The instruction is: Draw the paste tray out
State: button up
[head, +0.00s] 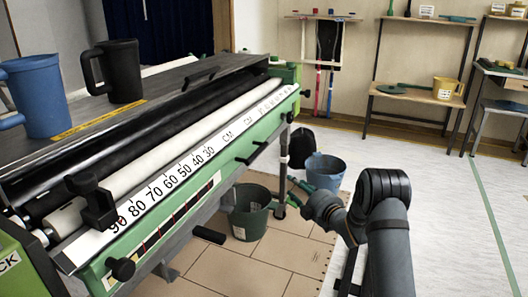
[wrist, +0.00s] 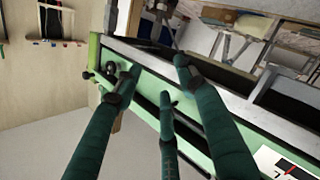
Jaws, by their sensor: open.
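The green wallpaper paster (head: 190,195) fills the left of the head view, with a long numbered scale along its front. Black handles stick out of the front, one midway along the green face (head: 257,154) and one lower down (head: 208,234). I cannot clearly make out the paste tray itself or which handle belongs to it.
A green bucket (head: 249,212) and a blue bucket (head: 325,170) stand on the floor near the gripper. A blue mug (head: 38,95) and a black mug (head: 121,72) stand on the machine's top. Shelving (head: 415,90) lines the back wall. The floor at right is clear.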

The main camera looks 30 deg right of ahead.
aim_at(257, 154)
jog(key=s+a+r+n+t+y, duration=0.25)
jog(key=a+r+n+y, duration=0.35)
jog(key=a+r+n, duration=0.3)
jog(key=shift+t, duration=0.25)
jog(key=x, duration=0.7)
jog(key=d+b+x, duration=0.1)
jog(key=x, duration=0.3)
jog(key=shift+w+r, duration=0.15)
jog(key=shift+c, duration=0.2)
jog(key=shift+a, duration=0.1)
grip_shut()
